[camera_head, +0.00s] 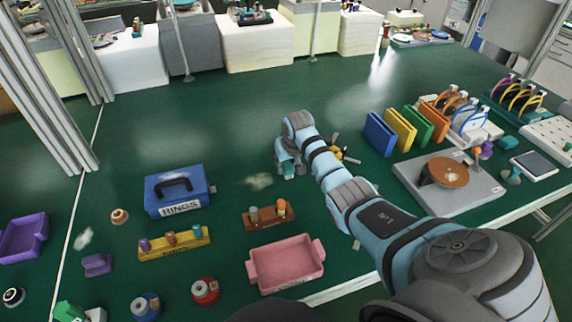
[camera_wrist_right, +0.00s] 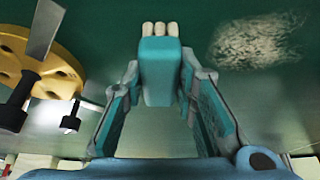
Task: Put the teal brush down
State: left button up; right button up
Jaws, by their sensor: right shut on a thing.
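The teal brush (camera_wrist_right: 159,82) has a blocky teal body and cream bristle tufts at its far end. My right gripper (camera_wrist_right: 160,95) is shut on it, with one finger on each side of the body. In the head view my right gripper (camera_head: 289,162) points down over the green table (camera_head: 215,110), near the middle. The brush is mostly hidden there by the gripper and arm. I cannot tell whether the bristles touch the table. My left gripper is not in view.
A pale dust patch (camera_head: 258,181) lies just left of the gripper; it also shows in the wrist view (camera_wrist_right: 258,42). A yellow wheel-like part (camera_wrist_right: 30,62) is close by. A blue RINGS box (camera_head: 176,192), wooden peg rack (camera_head: 268,217) and pink tray (camera_head: 286,264) stand nearer. The table behind is clear.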

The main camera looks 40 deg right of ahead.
jog(key=o, duration=1)
jog(key=p+v, duration=0.4)
jog(key=v, duration=0.8)
jog(key=shift+a+r, duration=0.1)
jog(key=shift+r, duration=0.05)
